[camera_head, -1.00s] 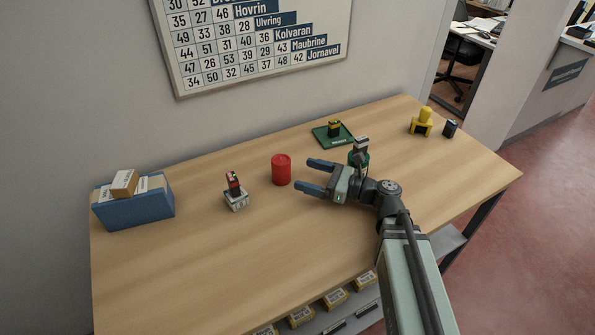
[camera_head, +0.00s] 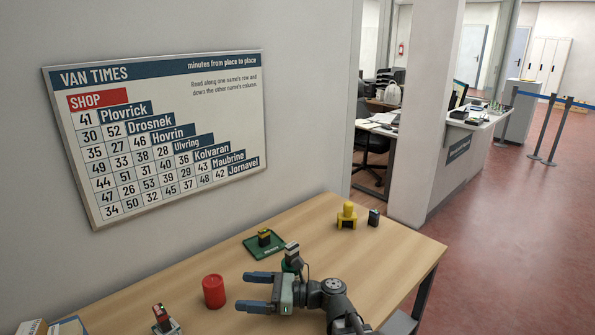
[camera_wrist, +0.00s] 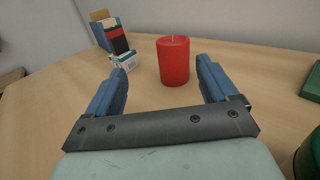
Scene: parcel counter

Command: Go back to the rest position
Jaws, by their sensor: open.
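My gripper (camera_head: 258,291) is open and empty above the wooden counter, its blue fingers pointing left in the head view. In the wrist view my gripper (camera_wrist: 160,85) has its two fingers wide apart. A red cylinder (camera_head: 214,291) stands upright on the counter a little beyond the fingertips. It also shows in the wrist view (camera_wrist: 173,62), with clear counter between it and the jaws. Nothing is held.
A green tray (camera_head: 250,246) holds a small dark and yellow item (camera_head: 264,237). A yellow object (camera_head: 347,216) and a small dark block (camera_head: 374,217) stand at the far end. A red-and-black item on a white box (camera_head: 163,321) and a blue bin (camera_head: 70,326) lie left.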

